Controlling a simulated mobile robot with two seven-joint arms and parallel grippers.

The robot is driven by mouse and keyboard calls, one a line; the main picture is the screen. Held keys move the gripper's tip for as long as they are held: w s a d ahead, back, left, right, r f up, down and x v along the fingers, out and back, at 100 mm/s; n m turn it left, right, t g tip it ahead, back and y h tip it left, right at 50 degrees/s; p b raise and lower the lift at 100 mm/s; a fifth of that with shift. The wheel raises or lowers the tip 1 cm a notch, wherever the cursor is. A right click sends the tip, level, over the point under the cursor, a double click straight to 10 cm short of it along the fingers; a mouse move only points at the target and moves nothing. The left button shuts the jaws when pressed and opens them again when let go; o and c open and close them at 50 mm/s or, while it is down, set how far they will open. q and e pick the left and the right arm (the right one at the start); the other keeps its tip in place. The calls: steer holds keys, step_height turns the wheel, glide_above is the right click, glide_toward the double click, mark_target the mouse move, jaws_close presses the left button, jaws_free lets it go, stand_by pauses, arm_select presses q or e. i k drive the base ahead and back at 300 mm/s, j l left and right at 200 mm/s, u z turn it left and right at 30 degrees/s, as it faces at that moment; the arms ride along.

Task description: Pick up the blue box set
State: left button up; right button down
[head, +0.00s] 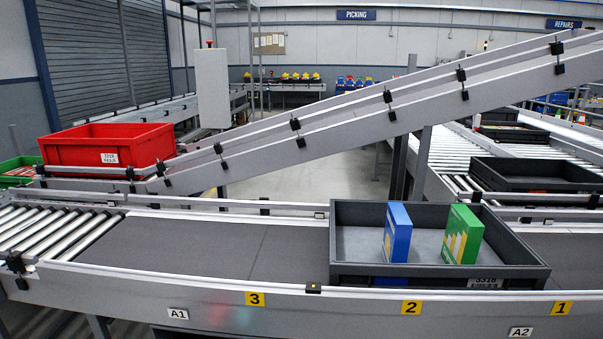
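The blue box set (398,233) stands upright in a dark grey tray (437,274) on the conveyor in front of me. Its narrow blue side and a face with yellow shapes show. Neither of my grippers is in the head view.
The conveyor belt (210,246) left of the tray is bare, with rollers (60,232) at its far left. A sloping conveyor (330,120) rises to the right behind the tray. A red crate (107,145) stands at the left. Another dark tray (535,175) sits at the back right.

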mark_target(398, 226)
steer(key=u, duration=0.9)
steer(key=z, duration=1.5)
